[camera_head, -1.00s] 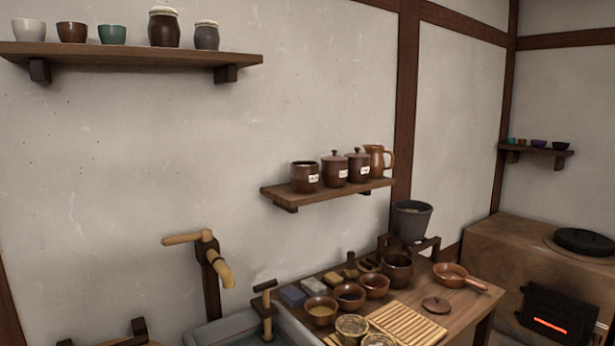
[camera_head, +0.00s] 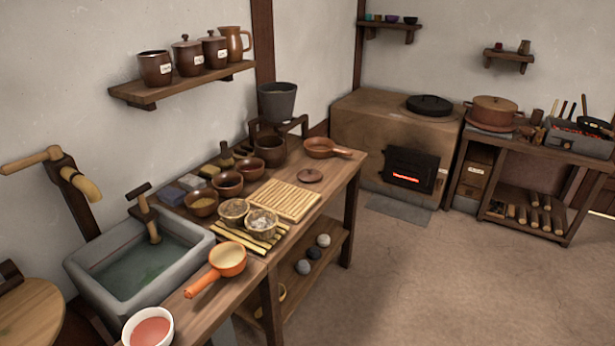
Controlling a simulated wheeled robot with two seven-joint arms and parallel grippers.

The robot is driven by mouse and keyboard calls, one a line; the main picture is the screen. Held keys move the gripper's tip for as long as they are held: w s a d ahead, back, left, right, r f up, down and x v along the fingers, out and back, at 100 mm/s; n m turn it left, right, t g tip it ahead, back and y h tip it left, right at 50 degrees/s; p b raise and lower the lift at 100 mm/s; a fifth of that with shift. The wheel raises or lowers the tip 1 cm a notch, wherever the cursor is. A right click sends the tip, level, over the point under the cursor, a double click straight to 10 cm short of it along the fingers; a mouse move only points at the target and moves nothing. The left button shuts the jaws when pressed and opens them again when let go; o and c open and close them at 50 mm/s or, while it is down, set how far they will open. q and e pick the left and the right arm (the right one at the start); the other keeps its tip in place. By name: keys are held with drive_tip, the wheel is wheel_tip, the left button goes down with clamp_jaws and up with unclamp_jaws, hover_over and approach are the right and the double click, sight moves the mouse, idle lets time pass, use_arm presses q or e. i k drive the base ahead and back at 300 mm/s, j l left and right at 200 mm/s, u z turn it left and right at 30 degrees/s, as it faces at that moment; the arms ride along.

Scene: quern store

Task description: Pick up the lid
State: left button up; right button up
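On the wall shelf, a labelled brown jar (camera_head: 155,68) stands without a lid. Two similar jars beside it, a middle one (camera_head: 187,56) and a right one (camera_head: 215,51), have lids on. Neither of my grippers is in view.
A stone sink (camera_head: 140,262) and an orange-handled ladle (camera_head: 222,264) are nearer. A stove (camera_head: 365,125) stands at the back; the floor (camera_head: 430,270) at right is clear.

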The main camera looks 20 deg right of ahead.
sight(309, 175)
drive_tip(key=i+l, duration=0.3)
drive_tip(key=l, duration=0.15)
drive_tip(key=i+l, duration=0.3)
drive_tip(key=l, duration=0.2)
drive_tip(key=i+l, duration=0.3)
drive_tip(key=l, duration=0.15)
drive_tip(key=i+l, duration=0.3)
drive_tip(key=l, duration=0.2)
drive_tip(key=i+l, duration=0.3)
drive_tip(key=l, duration=0.15)
